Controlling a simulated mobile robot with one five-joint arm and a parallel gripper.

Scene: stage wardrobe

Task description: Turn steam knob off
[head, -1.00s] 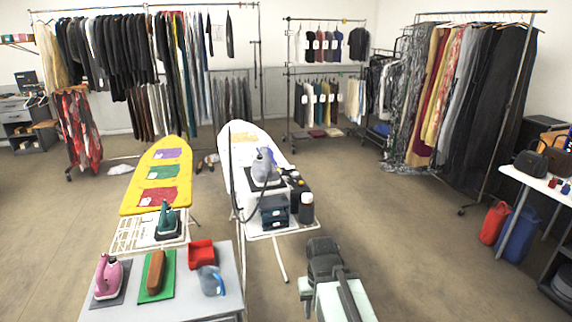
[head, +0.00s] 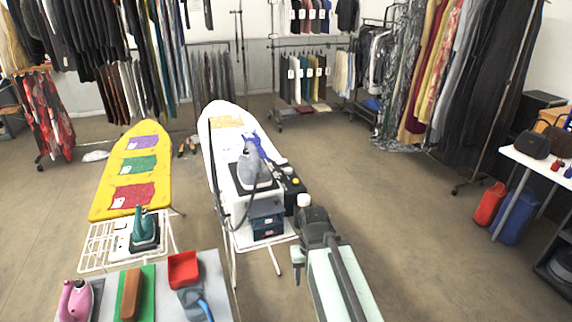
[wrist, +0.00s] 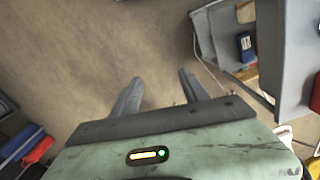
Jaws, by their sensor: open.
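The steam station is a dark box (head: 291,188) at the right edge of the white ironing board (head: 222,113). A small yellow spot on its top may be the steam knob (head: 295,181); its setting is too small to read. The knob cannot be made out in the wrist view.
Blue drawers (head: 267,227) stand below the iron, and a white-capped bottle (head: 304,200) is partly behind my arm. A yellow ironing board (head: 112,190) and a grey table (head: 216,272) stand to the left. Floor is clear on the right, before the red canister (head: 488,204).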

